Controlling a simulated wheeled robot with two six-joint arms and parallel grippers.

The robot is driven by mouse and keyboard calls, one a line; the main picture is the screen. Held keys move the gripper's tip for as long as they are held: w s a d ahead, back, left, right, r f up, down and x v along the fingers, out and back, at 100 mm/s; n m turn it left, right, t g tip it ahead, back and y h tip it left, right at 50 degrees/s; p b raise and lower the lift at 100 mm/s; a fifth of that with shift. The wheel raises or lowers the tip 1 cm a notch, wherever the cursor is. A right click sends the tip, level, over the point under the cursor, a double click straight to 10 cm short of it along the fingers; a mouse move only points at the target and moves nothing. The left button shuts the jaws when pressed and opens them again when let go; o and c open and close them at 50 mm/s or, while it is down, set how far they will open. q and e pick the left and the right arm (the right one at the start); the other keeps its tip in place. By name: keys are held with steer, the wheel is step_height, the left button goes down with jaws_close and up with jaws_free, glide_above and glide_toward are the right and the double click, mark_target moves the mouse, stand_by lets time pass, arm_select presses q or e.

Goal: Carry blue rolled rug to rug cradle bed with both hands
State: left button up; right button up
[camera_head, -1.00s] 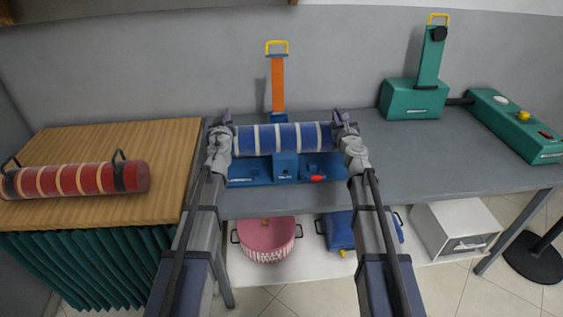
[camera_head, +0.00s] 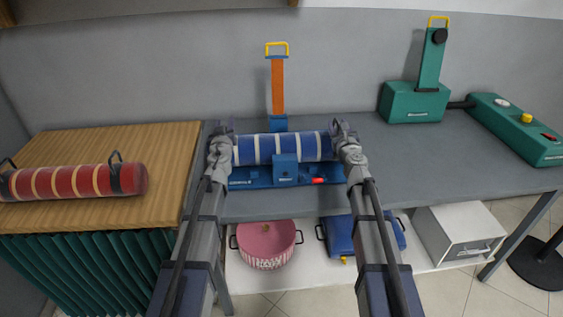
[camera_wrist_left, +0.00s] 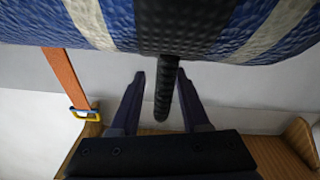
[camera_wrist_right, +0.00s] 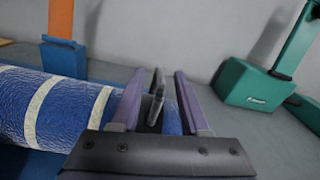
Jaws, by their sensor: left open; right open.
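The blue rolled rug (camera_head: 284,147) with cream stripes lies level in the blue cradle bed (camera_head: 250,178) on the grey table. Its dark end band and handle show in the left wrist view (camera_wrist_left: 178,20). My left gripper (camera_head: 222,130) is at the rug's left end, open, with the handle between its fingers (camera_wrist_left: 160,95). My right gripper (camera_head: 342,128) is at the right end, open, with a dark handle (camera_wrist_right: 156,100) between its fingers. The rug's underside is hidden by the cradle.
A red striped roll (camera_head: 70,181) lies on the wooden table at left. An orange upright post (camera_head: 278,85) stands behind the cradle. Green machines (camera_head: 415,103) stand at right. A pink basket (camera_head: 266,243), blue case (camera_head: 342,234) and white box (camera_head: 458,234) are below.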

arm_select(q)
steer(key=shift+s, duration=0.1)
steer(key=s+d, duration=0.1)
steer(key=s, duration=1)
steer(key=shift+s+d, duration=0.2)
steer(key=shift+s, duration=0.15)
arm_select(e)
steer(key=s+d, duration=0.1)
steer(key=s, duration=1.1)
arm_select(q)
steer(key=shift+s, duration=0.1)
arm_select(e)
steer(key=shift+s+f, duration=0.1)
